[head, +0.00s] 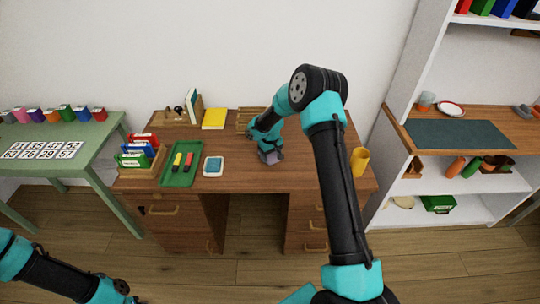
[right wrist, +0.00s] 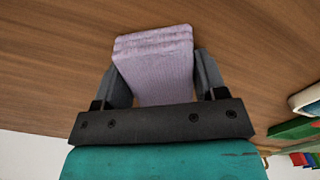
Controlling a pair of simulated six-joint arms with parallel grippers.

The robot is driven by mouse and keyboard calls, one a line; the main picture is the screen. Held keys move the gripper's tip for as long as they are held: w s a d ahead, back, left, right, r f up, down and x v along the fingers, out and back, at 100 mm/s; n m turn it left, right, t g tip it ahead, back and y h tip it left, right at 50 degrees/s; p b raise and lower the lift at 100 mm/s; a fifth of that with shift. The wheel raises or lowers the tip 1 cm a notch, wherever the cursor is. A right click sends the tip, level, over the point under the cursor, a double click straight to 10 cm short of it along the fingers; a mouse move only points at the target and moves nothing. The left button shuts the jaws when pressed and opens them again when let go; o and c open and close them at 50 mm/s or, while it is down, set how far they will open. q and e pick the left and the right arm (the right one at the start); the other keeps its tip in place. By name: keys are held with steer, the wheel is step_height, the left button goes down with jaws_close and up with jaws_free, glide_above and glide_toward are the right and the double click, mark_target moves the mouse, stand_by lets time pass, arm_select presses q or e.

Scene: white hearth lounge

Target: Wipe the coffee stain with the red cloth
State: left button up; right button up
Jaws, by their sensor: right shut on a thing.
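My right gripper (head: 270,157) is over the wooden desk (head: 240,178), right of its middle. It is shut on a folded lilac cloth (right wrist: 155,62), which shows between the fingers in the right wrist view and as a small patch in the head view (head: 274,158). The cloth is at or close above the desk top; I cannot tell if it touches. I see no red cloth and no coffee stain; the gripper and arm hide part of the desk. My left gripper (head: 126,291) is low at the bottom left, dark and too small to read.
Left of the right gripper are a white dish with a blue pad (head: 213,166), a green tray (head: 181,164) with markers, and a wooden file box (head: 140,160). A yellow book (head: 214,118) lies behind. A yellow cup (head: 359,161) stands at the right edge.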

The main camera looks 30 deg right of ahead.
steer(key=shift+s+d+f, duration=0.1)
steer(key=shift+s+d, duration=0.25)
steer(key=shift+d, duration=0.2)
steer(key=shift+s+d, duration=0.3)
steer(key=shift+d, duration=0.2)
steer(key=shift+d+r, duration=0.1)
steer(key=shift+r, duration=4.05)
